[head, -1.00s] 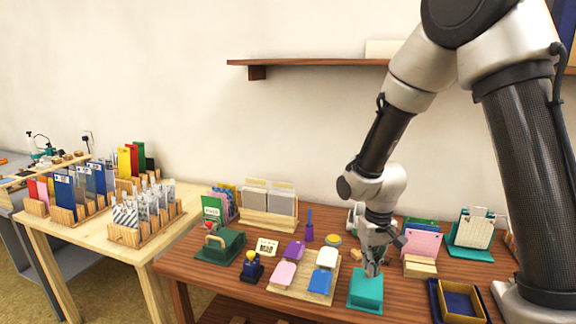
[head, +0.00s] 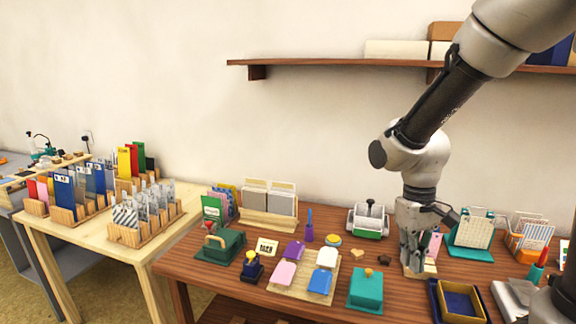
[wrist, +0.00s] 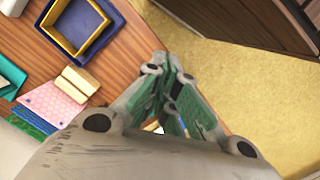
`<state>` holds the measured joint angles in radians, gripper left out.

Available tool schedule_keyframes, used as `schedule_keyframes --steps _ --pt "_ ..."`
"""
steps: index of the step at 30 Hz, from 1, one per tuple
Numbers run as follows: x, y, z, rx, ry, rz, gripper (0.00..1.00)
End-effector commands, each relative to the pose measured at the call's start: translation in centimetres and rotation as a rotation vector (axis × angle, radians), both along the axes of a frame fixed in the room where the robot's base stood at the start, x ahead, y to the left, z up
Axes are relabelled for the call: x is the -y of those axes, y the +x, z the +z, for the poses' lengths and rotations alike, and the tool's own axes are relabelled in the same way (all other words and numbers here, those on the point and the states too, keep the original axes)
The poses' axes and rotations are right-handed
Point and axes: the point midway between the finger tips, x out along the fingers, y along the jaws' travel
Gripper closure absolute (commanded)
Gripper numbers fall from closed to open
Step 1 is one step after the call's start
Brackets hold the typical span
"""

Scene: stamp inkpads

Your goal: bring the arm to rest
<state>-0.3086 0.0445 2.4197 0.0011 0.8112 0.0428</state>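My gripper (head: 413,262) hangs pointing down over the right part of the brown table in the head view, in front of the pink card holder. Its fingers come together at the tips in the wrist view (wrist: 172,72), with nothing seen between them.
A dark blue tray with a yellow inside (head: 461,303) lies right of my gripper. The pink card (wrist: 55,105) stands in a wooden holder close by. A board with coloured pads (head: 300,288) lies left. A shelf (head: 320,63) crosses the wall.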

Motion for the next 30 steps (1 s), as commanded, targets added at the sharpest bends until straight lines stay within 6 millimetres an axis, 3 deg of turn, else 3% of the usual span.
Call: schedule_keyframes --steps 1,6,12,15,21,30 --pt "1.0 -0.9 1.8 0.029 0.01 -0.015 1.0" --pt "4.3 -4.7 7.3 0.142 0.039 -0.078 1.0" --pt "7.3 -8.4 11.9 0.333 0.067 -0.174 1.0" --pt "8.2 -9.4 13.5 0.422 0.074 -0.214 1.0" --pt "9.2 -10.2 15.2 0.507 0.076 -0.257 1.0" --pt "9.3 -10.1 15.2 0.505 0.074 -0.263 1.0"
